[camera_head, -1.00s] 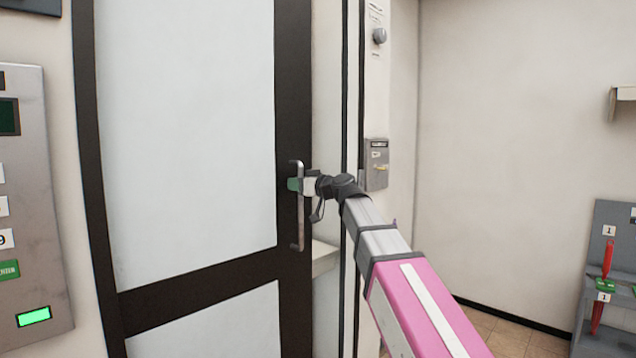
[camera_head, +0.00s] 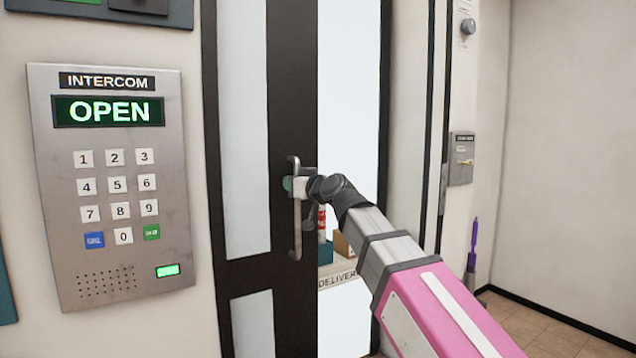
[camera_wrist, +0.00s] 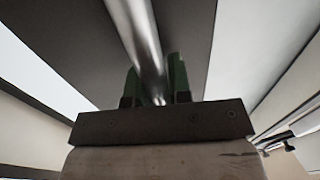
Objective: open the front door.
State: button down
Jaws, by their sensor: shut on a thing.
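The front door (camera_head: 291,120) has a dark frame with pale panels and stands ajar, with a bright gap to the right of its edge. Its vertical metal handle (camera_head: 297,222) is on the dark stile near that edge. My gripper (camera_head: 291,184) is at the upper part of the handle. In the wrist view the metal handle bar (camera_wrist: 141,40) runs between the green fingertips (camera_wrist: 156,82), which are closed around it. My arm reaches in from the lower right.
A grey intercom (camera_head: 112,185) on the left wall reads OPEN. Through the gap, a shelf marked DELIVERY (camera_head: 337,281) holds a red-and-white item and boxes. A grey box (camera_head: 461,158) is on the wall at right. Tiled floor shows at lower right.

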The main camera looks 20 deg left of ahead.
aim_at(258, 184)
jog(key=s+a, duration=0.1)
jog(key=s, duration=0.1)
jog(key=s+a, duration=0.4)
jog(key=shift+s+a, duration=0.15)
jog(key=shift+s, duration=0.25)
jog(key=c, duration=1.3)
grip_release()
jog(key=shift+c, duration=0.2)
jog(key=v, duration=1)
jog(key=shift+d, duration=0.4)
jog(key=shift+s, duration=0.1)
